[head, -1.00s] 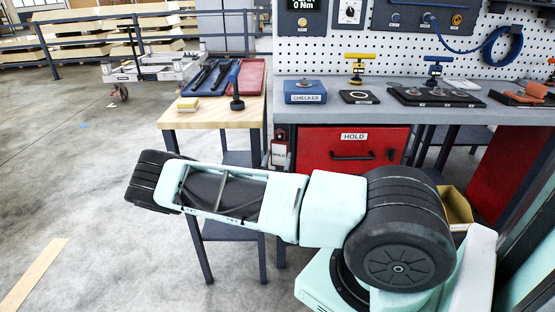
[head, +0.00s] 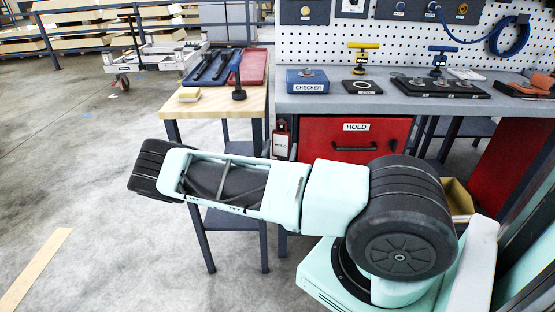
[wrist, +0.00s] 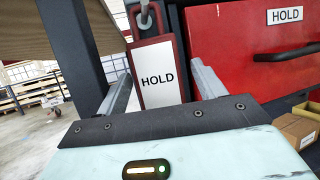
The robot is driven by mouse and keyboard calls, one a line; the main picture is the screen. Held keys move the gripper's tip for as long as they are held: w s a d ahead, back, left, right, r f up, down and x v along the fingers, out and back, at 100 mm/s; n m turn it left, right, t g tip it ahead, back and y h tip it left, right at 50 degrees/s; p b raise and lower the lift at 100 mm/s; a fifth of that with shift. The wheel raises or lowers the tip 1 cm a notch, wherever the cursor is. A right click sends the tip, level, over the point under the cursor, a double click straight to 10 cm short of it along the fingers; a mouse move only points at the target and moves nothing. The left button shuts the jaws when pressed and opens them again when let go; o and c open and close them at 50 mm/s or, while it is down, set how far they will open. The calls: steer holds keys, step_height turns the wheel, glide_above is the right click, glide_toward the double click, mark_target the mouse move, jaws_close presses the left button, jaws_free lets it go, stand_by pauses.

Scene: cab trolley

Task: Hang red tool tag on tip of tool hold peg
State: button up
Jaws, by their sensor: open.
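The red tool tag (wrist: 158,72) has a red border and a white face reading HOLD. It hangs upright in front of the bench, left of the red drawer, and shows small in the head view (head: 281,143). A grey rounded piece (wrist: 145,14) is at its top; I cannot tell whether this is the peg or the tag's loop. My gripper (wrist: 160,78) is open, with one finger on each side of the tag in the wrist view. Gaps show between the fingers and the tag.
The red drawer (head: 375,140), labelled HOLD, is right of the tag. A dark table leg (wrist: 75,50) stands close on the left. A cardboard box (wrist: 298,128) is low on the right. The wooden side table (head: 215,108) holds trays and a dark upright tool (head: 238,85).

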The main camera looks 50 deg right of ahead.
steer(key=v, duration=1.7)
steer(key=shift+a+b, duration=0.2)
steer(key=shift+b, duration=0.2)
steer(key=shift+s, duration=0.15)
steer(key=s+a+r+m+g+y, duration=0.3)
steer(key=s+a+r+m+y, duration=0.3)
steer(key=a, duration=0.4)
steer(key=s+a+r+m+g+y, duration=0.4)
steer(key=s+a+r+y, duration=0.3)
steer(key=a, duration=0.4)
steer(key=s+a+r+m+g+y, duration=0.3)
steer(key=s+a+r+m+y, duration=0.2)
steer(key=a+r+y, duration=0.4)
step_height(320, 180, up, 13)
steer(key=a+h+p, duration=0.1)
steer(key=p, duration=1.2)
steer(key=shift+a, duration=0.15)
steer(key=shift+w+f, duration=0.1)
steer(key=shift+w, duration=0.05)
